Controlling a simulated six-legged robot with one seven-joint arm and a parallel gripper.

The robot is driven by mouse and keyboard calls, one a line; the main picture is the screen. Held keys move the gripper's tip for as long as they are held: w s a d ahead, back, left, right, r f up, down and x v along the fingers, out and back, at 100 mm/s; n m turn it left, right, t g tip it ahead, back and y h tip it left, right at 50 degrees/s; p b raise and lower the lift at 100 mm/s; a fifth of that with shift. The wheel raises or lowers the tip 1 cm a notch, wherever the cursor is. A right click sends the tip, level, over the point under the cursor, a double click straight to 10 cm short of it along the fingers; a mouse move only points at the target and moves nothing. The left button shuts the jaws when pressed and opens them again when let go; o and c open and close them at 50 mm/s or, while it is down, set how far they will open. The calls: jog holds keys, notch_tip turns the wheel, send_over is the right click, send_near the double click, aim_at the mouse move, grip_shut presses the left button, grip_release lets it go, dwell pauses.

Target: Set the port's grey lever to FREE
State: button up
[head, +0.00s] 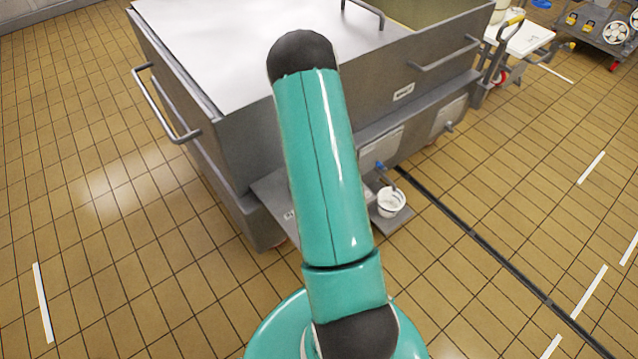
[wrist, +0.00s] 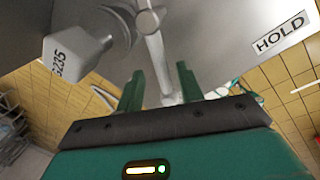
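In the wrist view a grey lever (wrist: 155,55) runs down from a round grey hub (wrist: 108,28) near the top. Its lower end lies between the two green fingers of my gripper (wrist: 160,88). The fingers stand apart, with a gap visible beside the lever, so the gripper looks open around it. A HOLD label (wrist: 281,34) is on the grey panel to the right. No FREE label shows. A grey block marked G235 (wrist: 72,58) hangs left of the lever. In the head view my arm hides the lever and the gripper.
A large steel vat (head: 235,135) with a white top and side handles fills the upper middle. A white bucket (head: 390,202) stands below a blue-handled valve (head: 379,166). A cart (head: 520,38) stands at the back right.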

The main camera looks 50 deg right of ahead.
jog(key=shift+s, duration=0.15)
notch_tip(320, 180, up, 14)
jog(key=s+d, duration=0.2)
jog(key=shift+f, duration=0.2)
jog(key=shift+w, duration=0.1)
dwell(0.7)
jog(key=w+a+r+n+t, duration=0.2)
jog(key=a+r+n, duration=1.6)
jog(key=a+n, duration=0.2)
jog(key=s+a+r+n+t, duration=0.1)
jog(key=s+a+r+n, duration=0.4)
jog(key=n, duration=0.7)
jog(key=s+a+r+n+t+h, duration=0.1)
jog(key=s+a+r+n, duration=0.4)
jog(key=n, duration=0.8)
jog(key=s+a, duration=0.2)
jog(key=a, duration=0.2)
jog(key=shift+h, duration=0.3)
